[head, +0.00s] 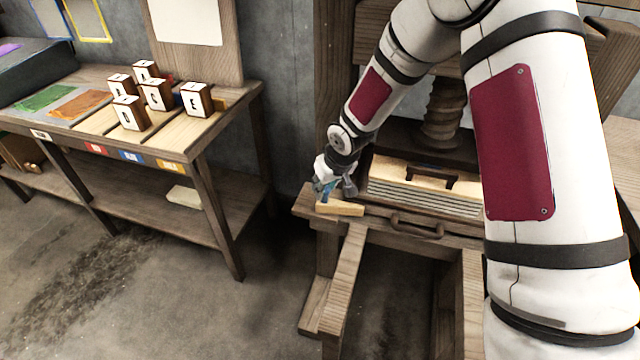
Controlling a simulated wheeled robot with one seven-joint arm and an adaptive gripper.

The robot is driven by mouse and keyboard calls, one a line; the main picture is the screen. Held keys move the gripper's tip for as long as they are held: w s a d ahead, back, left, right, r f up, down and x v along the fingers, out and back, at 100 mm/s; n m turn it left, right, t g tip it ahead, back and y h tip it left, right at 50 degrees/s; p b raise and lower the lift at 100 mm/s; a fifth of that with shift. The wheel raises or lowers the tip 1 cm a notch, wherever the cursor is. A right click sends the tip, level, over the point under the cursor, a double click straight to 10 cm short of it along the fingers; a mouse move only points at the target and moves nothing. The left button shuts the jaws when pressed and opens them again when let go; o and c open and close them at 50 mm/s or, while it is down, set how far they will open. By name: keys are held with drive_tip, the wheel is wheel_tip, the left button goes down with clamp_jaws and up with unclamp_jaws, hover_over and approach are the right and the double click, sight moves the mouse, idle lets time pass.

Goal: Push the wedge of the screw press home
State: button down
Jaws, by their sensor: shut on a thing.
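The wooden screw press (335,65) stands at the centre right, with its thick threaded screw (443,112) above the bed. The wedge, a pale wooden piece (345,209), lies at the left end of the press bed. My gripper (328,196) points down at the wedge's left part and is shut on it. The fingertips are small and partly hidden, so the exact grip is hard to see. My arm hides the press's right side.
A dark metal handle (405,226) is on the press's front edge, with two wooden rails running forward below. A workbench (228,110) at left holds several lettered blocks (197,99) and coloured sheets (82,104). The floor between is clear.

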drive_tip(key=shift+s+d+f, duration=0.1)
drive_tip(key=shift+s+d, duration=0.05)
drive_tip(key=shift+d, duration=0.15)
drive_tip(key=c, duration=1.3)
unclamp_jaws()
drive_tip(key=shift+r, duration=0.35)
drive_tip(key=v, duration=1.1)
drive_tip(key=shift+s+r, duration=0.15)
drive_tip(key=shift+r, duration=0.05)
